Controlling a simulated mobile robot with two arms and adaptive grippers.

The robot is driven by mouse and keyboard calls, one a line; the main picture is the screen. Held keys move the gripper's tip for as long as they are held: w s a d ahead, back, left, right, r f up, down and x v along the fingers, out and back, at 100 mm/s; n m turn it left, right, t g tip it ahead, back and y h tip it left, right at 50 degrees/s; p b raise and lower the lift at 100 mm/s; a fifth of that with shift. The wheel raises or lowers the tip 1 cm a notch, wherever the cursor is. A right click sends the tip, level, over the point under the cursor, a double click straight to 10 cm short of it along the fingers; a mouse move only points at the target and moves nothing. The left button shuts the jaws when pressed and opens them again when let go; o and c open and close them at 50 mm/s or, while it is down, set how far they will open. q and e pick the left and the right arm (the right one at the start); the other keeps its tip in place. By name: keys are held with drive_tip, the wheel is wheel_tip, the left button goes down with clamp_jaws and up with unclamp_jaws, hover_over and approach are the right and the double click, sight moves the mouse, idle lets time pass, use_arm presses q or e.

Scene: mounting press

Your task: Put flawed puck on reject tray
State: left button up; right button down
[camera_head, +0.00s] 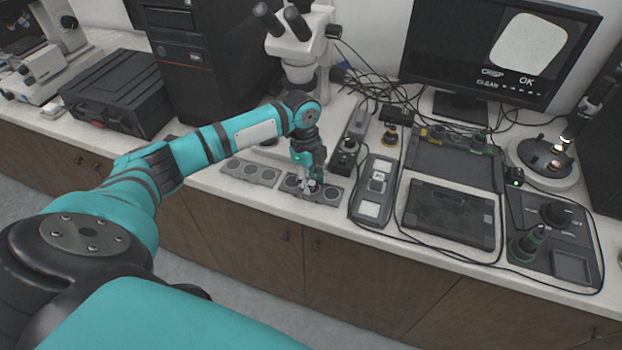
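My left arm reaches in from the left, and my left gripper (312,186) points down at a dark tray with round wells (330,197) near the counter's front edge. Its fingertips are at or just above the tray's middle. They are too small here to show whether they are open or shut, or whether a puck is between them. A lighter grey tray with round wells (250,172) lies just left of it. I cannot tell which tray is the reject tray, and no puck can be clearly identified as flawed. My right gripper is not in view.
A stereo microscope (298,40) stands behind the gripper. A control box (374,190) sits close to its right, with cables around. Further right are a dark flat panel (450,212), a round inspection stand (540,165) and a monitor (490,50) reading "CLEAN" and "OK".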

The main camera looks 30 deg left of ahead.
use_arm(q)
wheel_tip(320, 180, up, 12)
drive_tip(key=a+b, duration=0.1)
drive_tip(key=shift+a+r, duration=0.15)
drive_tip(key=shift+a, duration=0.1)
